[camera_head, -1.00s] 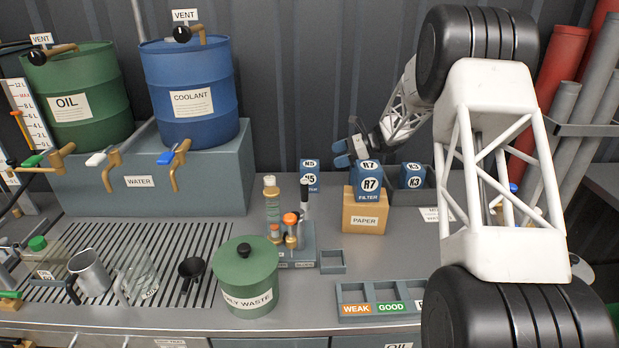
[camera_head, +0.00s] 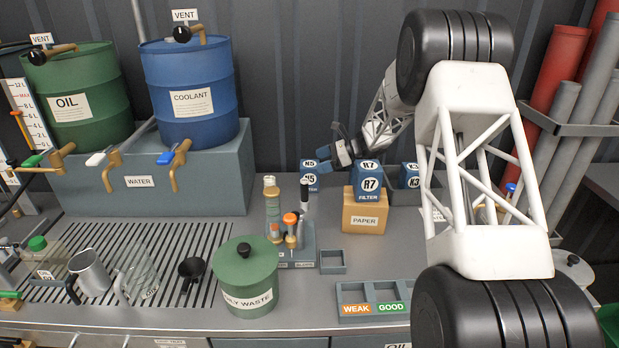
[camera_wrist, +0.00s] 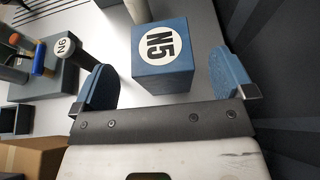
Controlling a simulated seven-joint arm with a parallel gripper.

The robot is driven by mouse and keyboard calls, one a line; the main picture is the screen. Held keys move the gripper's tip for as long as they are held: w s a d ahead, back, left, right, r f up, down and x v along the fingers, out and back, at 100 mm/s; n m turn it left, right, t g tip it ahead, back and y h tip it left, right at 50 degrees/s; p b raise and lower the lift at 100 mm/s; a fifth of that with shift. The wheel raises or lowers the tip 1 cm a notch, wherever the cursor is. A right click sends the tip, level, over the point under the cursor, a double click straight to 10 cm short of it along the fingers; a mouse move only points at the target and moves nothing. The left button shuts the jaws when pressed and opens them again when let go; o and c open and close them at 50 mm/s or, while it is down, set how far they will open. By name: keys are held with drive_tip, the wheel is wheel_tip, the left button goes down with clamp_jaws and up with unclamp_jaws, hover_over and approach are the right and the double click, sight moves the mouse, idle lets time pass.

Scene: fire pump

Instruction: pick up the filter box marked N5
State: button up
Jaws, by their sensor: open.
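The filter box marked N5 (camera_head: 309,176) is a small blue box with white round labels. It stands on the bench at the back, left of the R7 box. In the wrist view the N5 box (camera_wrist: 162,57) shows its labelled top, between and just ahead of the two blue fingertips. My gripper (camera_head: 321,158) is beside and above it at its right in the head view, and partly overlaps it there. In the wrist view my gripper (camera_wrist: 165,88) is open and empty, with a finger on either side of the box.
The blue R7 filter box (camera_head: 368,182) stands on the brown PAPER box (camera_head: 364,212), right of N5. The K3 box (camera_head: 410,176) is behind it. A rack of tools (camera_head: 296,257) stands in front of N5. The green waste can (camera_head: 246,280) is nearer.

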sight(308, 164)
drive_tip(key=shift+x, duration=2.45)
drive_tip(key=shift+r, duration=0.1)
drive_tip(key=c, duration=1.2)
drive_tip(key=shift+o, duration=0.2)
drive_tip(key=shift+r, duration=0.2)
wheel_tip(308, 164, up, 12)
drive_tip(key=s+d, duration=0.1)
drive_tip(key=d, duration=4.4)
drive_tip(key=shift+s+f, duration=0.15)
drive_tip(key=shift+f, duration=0.05)
